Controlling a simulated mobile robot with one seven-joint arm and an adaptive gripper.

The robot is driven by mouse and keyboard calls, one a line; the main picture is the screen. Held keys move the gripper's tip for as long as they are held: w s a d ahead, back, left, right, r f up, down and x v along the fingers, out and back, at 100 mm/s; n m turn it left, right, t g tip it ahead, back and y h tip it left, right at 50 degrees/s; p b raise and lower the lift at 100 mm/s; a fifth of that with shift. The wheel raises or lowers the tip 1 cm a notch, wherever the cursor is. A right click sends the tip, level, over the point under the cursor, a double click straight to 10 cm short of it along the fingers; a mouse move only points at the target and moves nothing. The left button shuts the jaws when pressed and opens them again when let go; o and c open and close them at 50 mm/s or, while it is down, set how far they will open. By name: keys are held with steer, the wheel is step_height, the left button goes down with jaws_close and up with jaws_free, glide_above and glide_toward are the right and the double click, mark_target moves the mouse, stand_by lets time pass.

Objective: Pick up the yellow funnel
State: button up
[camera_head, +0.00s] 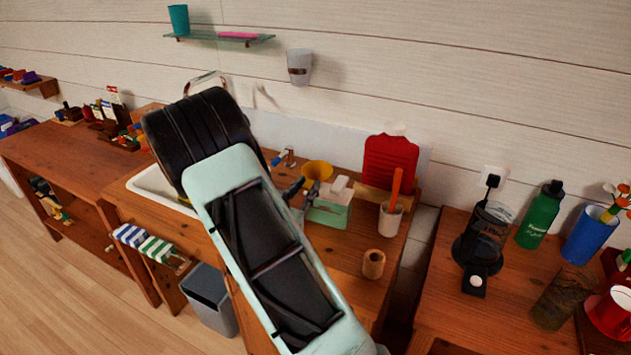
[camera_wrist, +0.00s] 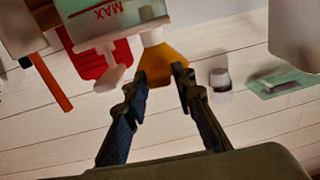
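The yellow funnel (camera_head: 317,170) shows in the head view at the back of the wooden counter, just beyond my gripper (camera_head: 304,190). In the wrist view the funnel (camera_wrist: 162,66) lies ahead, between the tips of my gripper (camera_wrist: 159,76). The two dark fingers are spread apart, one at each side of the funnel in the picture. I cannot tell whether either finger touches it. A whitish part shows at the funnel's narrow end in the wrist view. My arm hides part of the counter and sink in the head view.
A green-and-white container (camera_head: 328,211) stands close to the funnel, with a red board (camera_head: 390,160) behind. A white cup with an orange-handled tool (camera_head: 390,217) and a wooden cup (camera_head: 373,264) are to the right. A glass shelf (camera_head: 215,36) hangs above.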

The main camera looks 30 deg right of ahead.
steer(key=c, duration=0.5)
steer(key=shift+o, duration=0.2)
steer(key=shift+r, duration=0.15)
